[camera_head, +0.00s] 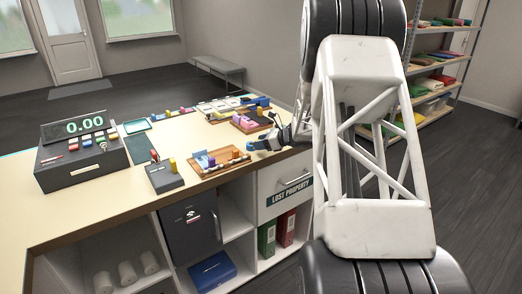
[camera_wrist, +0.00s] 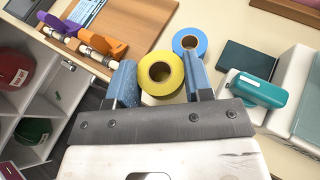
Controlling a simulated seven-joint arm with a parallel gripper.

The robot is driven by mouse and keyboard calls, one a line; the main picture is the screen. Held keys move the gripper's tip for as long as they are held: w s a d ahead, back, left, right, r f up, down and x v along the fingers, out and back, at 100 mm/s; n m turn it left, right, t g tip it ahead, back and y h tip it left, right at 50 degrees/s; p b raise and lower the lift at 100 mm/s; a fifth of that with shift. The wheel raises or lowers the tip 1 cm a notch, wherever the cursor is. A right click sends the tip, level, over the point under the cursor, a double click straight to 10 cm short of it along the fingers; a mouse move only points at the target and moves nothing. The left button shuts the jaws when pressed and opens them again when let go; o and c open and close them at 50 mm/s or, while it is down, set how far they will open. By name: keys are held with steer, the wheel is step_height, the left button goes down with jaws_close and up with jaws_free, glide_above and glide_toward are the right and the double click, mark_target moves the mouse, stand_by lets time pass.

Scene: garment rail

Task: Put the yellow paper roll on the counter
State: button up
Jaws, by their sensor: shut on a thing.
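The yellow paper roll (camera_wrist: 147,84) sits between the two blue fingers of my gripper (camera_wrist: 162,66) in the wrist view, with its round end and dark hole facing the camera. My gripper is shut on it. In the head view my gripper (camera_head: 266,144) is at the counter's right edge, beyond my white arm link, and I cannot make out the roll there. The counter (camera_head: 60,216) has a pale top. I cannot tell whether the roll touches it. A blue roll (camera_wrist: 178,44) stands just beyond the yellow one in the wrist view.
A wooden tray (camera_wrist: 148,17) with orange and purple items lies left of the roll. A teal stapler-like item (camera_wrist: 258,91) and a dark flat box (camera_wrist: 246,57) are to its right. A cash register (camera_head: 82,164) stands at the counter's left. Bare counter lies at front left.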

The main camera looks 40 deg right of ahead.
steer(key=shift+w, duration=0.15)
steer(key=shift+f, duration=1.7)
steer(key=shift+f, duration=0.15)
steer(key=o, duration=0.6)
steer(key=shift+o, duration=0.2)
steer(key=shift+d+r, duration=0.15)
steer(key=shift+r, duration=0.05)
steer(key=v, duration=1.2)
steer(key=shift+f, duration=0.1)
